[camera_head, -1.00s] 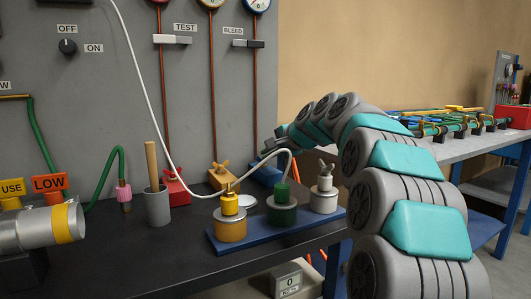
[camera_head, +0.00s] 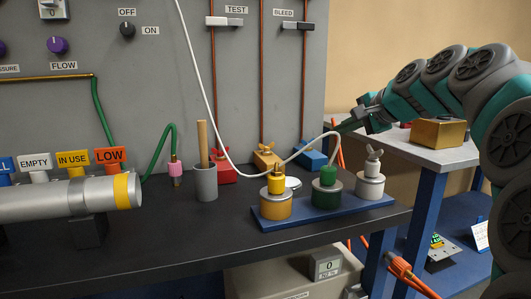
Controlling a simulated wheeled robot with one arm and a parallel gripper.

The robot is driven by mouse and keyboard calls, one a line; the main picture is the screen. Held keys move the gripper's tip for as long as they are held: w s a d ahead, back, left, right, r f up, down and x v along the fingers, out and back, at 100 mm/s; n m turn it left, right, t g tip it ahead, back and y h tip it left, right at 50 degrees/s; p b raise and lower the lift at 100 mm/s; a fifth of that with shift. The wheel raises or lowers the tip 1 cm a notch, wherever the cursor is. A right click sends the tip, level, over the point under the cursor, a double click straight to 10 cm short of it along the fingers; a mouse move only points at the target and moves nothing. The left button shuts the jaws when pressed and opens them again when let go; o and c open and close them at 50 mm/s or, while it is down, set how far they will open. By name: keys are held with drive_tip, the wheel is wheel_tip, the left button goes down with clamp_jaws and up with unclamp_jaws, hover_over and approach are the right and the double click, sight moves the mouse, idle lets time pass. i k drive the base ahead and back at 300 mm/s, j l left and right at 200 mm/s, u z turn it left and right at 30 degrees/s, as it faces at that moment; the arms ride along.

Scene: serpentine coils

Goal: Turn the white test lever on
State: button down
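The white test lever (camera_head: 224,21) lies level across a copper pipe on the grey panel, under the TEST label (camera_head: 236,9), at the top. One end of it is white and the other grey. My gripper (camera_head: 342,126) is well to the right of and below the lever, near the panel's right edge, not touching the lever.
A dark bleed lever (camera_head: 296,25) sits right of the test lever. A white hose (camera_head: 193,70) hangs in front of the panel. Below stand a grey cup with a wooden stick (camera_head: 206,183) and a blue tray (camera_head: 290,222) with three weights. A brass block (camera_head: 438,133) sits on the right table.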

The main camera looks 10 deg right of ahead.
sight(211, 21)
drive_tip(key=k, duration=1)
